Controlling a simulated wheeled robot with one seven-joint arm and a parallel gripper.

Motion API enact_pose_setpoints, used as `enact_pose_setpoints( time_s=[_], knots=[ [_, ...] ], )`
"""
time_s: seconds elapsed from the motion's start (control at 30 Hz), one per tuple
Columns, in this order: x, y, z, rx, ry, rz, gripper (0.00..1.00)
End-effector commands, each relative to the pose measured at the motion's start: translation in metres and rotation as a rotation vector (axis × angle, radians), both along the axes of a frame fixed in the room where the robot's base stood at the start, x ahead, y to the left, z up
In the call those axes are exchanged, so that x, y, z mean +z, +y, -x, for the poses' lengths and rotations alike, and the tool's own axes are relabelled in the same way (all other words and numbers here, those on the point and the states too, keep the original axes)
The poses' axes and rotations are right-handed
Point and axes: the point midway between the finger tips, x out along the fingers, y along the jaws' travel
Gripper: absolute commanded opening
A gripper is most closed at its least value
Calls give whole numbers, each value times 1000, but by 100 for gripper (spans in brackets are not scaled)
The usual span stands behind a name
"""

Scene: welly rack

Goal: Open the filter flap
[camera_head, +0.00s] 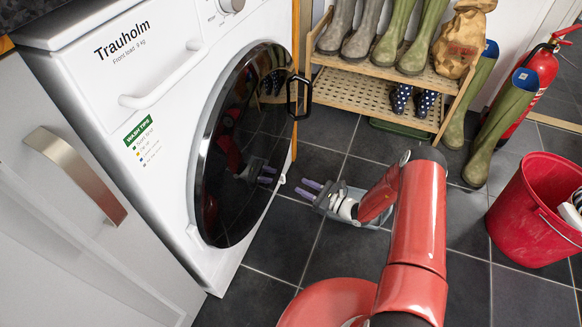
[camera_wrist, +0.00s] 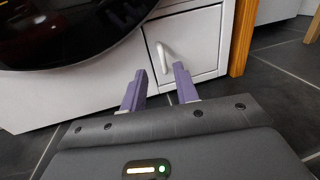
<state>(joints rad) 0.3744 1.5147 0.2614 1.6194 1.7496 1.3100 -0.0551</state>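The filter flap (camera_wrist: 200,42) is a white square panel low on the front of the washing machine (camera_head: 150,90), right of the round door in the wrist view. It looks shut, flush in its dark outline. A white bar handle (camera_wrist: 161,57) stands out near its left side. My gripper (camera_wrist: 160,69) is open and empty, its two purple fingers pointing at the flap, one to each side of the handle in the picture, apparently short of it. In the head view my gripper (camera_head: 306,188) is low beside the round door (camera_head: 245,145), which hides most of the flap.
A wooden rack (camera_head: 375,91) with boots stands behind, and more green boots (camera_head: 500,125) stand on its right. A red bucket (camera_head: 535,215) is on the tiles at right. A wooden post (camera_wrist: 243,38) borders the machine. Dark floor tiles are clear around my gripper.

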Motion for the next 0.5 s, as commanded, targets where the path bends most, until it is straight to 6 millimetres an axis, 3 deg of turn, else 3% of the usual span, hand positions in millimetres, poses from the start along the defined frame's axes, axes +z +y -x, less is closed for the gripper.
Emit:
enact_pose_setpoints(
  time_s=[0.17,0.5],
  knots=[
    [-5,12,-7,-11,5,-8,30],
    [-5,56,-34,-8,4,-6,30]
  ],
)
